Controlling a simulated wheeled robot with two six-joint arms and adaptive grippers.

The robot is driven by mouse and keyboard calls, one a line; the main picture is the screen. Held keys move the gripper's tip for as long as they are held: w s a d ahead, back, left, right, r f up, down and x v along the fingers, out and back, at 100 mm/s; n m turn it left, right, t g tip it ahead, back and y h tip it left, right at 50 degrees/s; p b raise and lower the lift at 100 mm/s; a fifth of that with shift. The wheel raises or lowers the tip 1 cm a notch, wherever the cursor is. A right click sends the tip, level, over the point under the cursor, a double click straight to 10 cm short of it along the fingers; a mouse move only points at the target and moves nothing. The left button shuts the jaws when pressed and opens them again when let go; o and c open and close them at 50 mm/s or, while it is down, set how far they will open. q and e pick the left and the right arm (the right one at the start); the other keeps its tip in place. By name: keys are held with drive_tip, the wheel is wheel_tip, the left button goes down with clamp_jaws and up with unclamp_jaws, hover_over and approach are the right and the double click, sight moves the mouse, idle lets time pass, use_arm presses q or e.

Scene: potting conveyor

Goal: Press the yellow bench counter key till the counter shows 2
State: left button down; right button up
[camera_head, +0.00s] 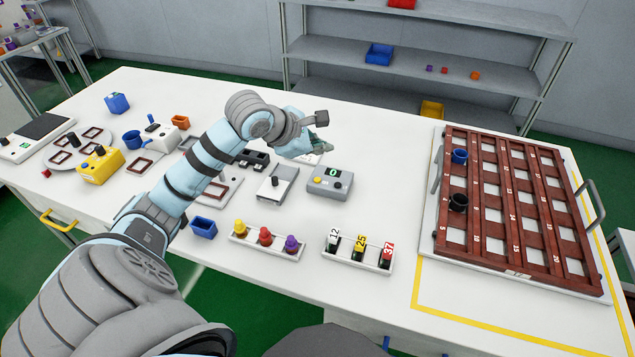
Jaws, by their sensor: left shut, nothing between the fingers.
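The bench counter (330,183) is a small grey box near the middle of the white table, and its dark display shows a green 0. Its round yellow key (317,180) is on the left part of the top face, uncovered. My left gripper (321,120) is shut and empty. In the picture it lies above and beyond the counter, apart from the key. My left arm reaches in from the lower left, across the table to the left of the counter. My right gripper is not in view.
A grey box with a black knob (278,183) stands just left of the counter. Racks with coloured pegs (267,244) and numbered tags (358,260) stand in front. A red-brown slotted tray (487,258) fills the right. The table between counter and tray is clear.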

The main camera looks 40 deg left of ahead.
use_arm(q)
drive_tip(key=b, duration=0.4)
hover_over(319, 181)
wheel_tip(319, 181, down, 6)
drive_tip(key=shift+r, duration=0.15)
drive_tip(key=shift+f+b, duration=0.3)
drive_tip(key=shift+f, duration=0.1)
idle(0.6)
drive_tip(key=shift+f+b, duration=0.4)
drive_tip(key=shift+b, duration=0.1)
drive_tip(key=shift+f+b, duration=0.4)
drive_tip(key=shift+b, duration=0.1)
idle(0.4)
drive_tip(key=shift+r, duration=0.1)
drive_tip(key=shift+r+p, duration=0.55)
drive_tip(key=shift+r, duration=0.2)
